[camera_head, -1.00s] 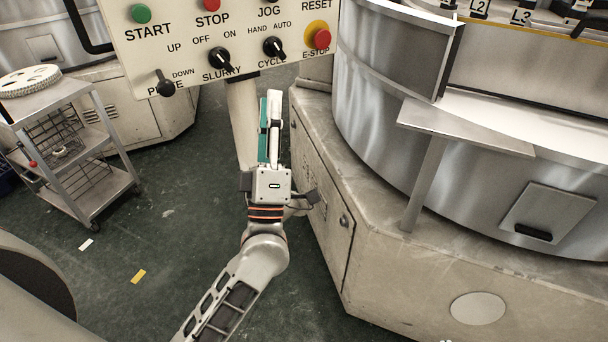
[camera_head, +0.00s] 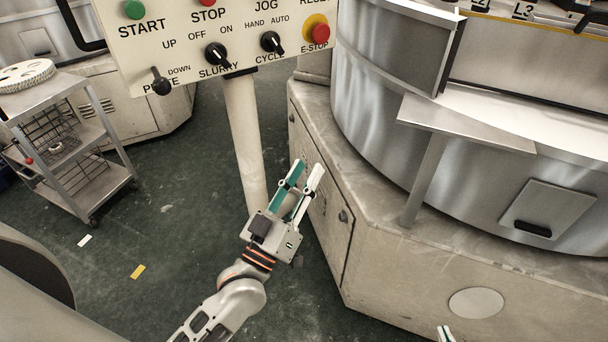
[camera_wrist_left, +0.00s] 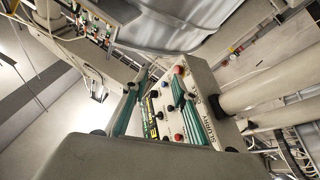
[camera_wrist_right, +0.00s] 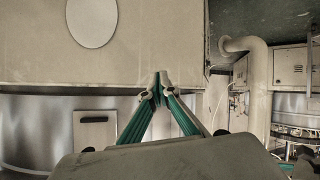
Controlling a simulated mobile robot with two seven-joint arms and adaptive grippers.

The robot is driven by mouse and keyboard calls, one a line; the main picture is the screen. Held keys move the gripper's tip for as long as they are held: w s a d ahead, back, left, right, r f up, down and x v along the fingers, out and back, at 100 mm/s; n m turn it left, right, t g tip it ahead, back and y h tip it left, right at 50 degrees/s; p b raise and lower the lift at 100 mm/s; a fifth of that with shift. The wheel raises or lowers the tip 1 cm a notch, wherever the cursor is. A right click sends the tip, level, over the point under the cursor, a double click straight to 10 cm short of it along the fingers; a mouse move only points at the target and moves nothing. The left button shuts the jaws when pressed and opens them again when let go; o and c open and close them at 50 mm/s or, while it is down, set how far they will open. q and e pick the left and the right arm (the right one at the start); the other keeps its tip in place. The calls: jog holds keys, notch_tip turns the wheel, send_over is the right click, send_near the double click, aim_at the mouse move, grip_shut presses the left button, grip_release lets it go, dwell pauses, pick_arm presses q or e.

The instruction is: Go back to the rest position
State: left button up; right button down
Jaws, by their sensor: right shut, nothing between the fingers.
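My left gripper (camera_head: 307,165) is in the lower middle of the head view, in front of the control panel's post and below the panel. Its two green-lined fingers stand apart with nothing between them; in the left wrist view (camera_wrist_left: 160,76) the gap between them also shows. My right gripper (camera_head: 445,332) shows only its fingertips at the bottom edge of the head view. In the right wrist view (camera_wrist_right: 160,78) its fingertips meet, with nothing held.
The control panel (camera_head: 190,38) with knobs and buttons stands on a post (camera_head: 244,140) above my left gripper. The lapping machine's base (camera_head: 385,265) and a metal shelf (camera_head: 465,122) are on the right. A cart (camera_head: 105,188) is at left.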

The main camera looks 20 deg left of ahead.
pick_arm(q)
jog(key=shift+f, duration=0.25)
dwell(0.3)
